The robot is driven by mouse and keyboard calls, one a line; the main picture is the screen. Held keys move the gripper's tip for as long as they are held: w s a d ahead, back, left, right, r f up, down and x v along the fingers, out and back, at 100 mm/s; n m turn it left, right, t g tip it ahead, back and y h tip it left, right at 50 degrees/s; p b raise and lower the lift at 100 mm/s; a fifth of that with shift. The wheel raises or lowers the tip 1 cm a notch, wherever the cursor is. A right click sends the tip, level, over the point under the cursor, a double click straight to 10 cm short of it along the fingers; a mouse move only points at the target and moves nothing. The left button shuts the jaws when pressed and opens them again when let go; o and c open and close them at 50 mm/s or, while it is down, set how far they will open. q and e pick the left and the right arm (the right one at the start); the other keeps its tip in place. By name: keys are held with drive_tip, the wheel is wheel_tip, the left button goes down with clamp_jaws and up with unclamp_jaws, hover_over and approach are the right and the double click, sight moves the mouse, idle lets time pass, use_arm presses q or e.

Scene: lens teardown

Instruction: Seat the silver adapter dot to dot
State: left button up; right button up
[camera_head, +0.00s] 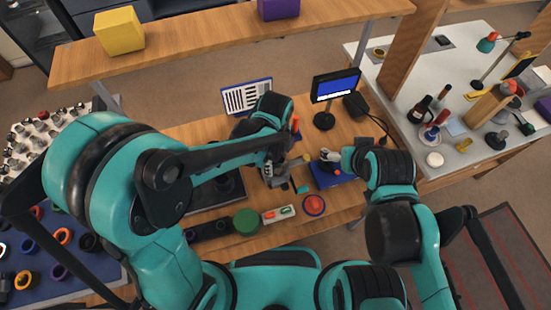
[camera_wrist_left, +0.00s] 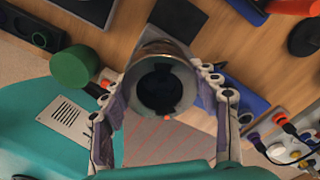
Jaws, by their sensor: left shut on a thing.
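The silver adapter (camera_wrist_left: 186,79) is a ring-shaped metal cylinder with a dark bore, seen end-on in the left wrist view. A small orange-red dot (camera_wrist_left: 167,118) shows at its lower rim. My left gripper (camera_wrist_left: 160,92) is shut on the adapter, one finger on each side. In the head view my left gripper (camera_head: 275,176) hangs above the middle of the bench, and the adapter is too small to make out there. My right gripper (camera_head: 328,156) is at the blue block or pad (camera_head: 325,178); its finger opening is unclear. No matching dot can be identified.
A green cylinder (camera_head: 246,221), a small tray (camera_head: 279,214) with coloured bits and a red round piece (camera_head: 313,205) lie on the wooden bench. A small monitor (camera_head: 335,86) and a printed board (camera_head: 247,97) stand behind. A side table (camera_head: 465,150) at right is crowded.

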use_arm(q)
drive_tip(key=shift+f, duration=0.2)
drive_tip(key=shift+f+b, duration=0.15)
drive_tip(key=shift+b, duration=0.25)
drive_tip(key=shift+f+b, duration=0.45)
drive_tip(key=shift+b, duration=0.05)
idle(1.0)
idle(0.3)
